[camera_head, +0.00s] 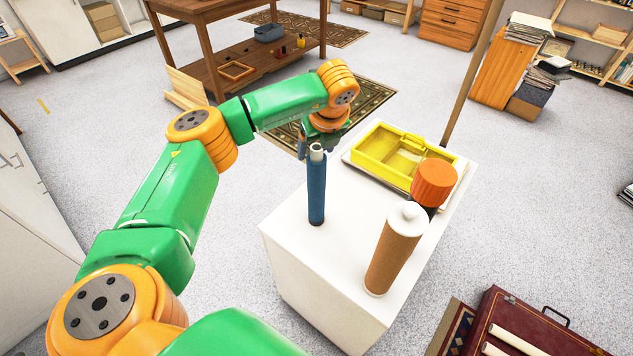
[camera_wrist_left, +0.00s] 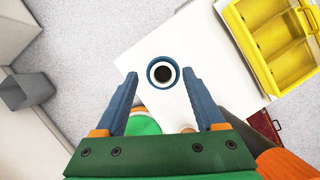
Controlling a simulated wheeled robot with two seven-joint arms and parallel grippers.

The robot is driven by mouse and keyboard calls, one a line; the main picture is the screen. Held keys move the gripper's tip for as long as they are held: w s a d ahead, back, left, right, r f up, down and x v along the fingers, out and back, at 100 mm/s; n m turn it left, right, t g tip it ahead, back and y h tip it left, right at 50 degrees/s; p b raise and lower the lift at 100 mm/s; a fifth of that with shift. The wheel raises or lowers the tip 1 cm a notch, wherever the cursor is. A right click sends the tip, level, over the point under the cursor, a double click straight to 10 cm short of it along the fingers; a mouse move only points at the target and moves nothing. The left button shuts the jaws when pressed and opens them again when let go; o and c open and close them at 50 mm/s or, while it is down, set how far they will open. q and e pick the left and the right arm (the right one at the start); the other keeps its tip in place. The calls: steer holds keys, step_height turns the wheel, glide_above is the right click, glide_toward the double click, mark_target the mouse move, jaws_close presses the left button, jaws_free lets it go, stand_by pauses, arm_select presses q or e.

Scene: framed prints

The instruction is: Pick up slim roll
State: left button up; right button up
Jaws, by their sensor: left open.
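The slim roll (camera_head: 316,190) is a narrow dark-blue tube with a pale top end. It stands upright near the left edge of a white-topped stand (camera_head: 349,245). The left wrist view looks down on its round open end (camera_wrist_left: 162,74). My left gripper (camera_head: 318,146) is open and empty, pointing down at the roll's top. In the left wrist view its two blue fingers (camera_wrist_left: 159,88) lie left and right of the roll's end, with gaps on both sides. I cannot tell how far above the roll the fingertips are. My right gripper is not in view.
A thick brown tube with a white cap (camera_head: 393,250) and an orange-capped dark cylinder (camera_head: 435,182) stand right of the roll. A yellow divided tray (camera_head: 375,165) lies at the back of the stand. A dark red case (camera_head: 510,320) is at lower right.

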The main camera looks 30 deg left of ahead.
arm_select(q)
steer(key=shift+w+f, duration=0.35)
steer(key=shift+s+r, duration=0.1)
steer(key=shift+s, duration=0.05)
jaws_close()
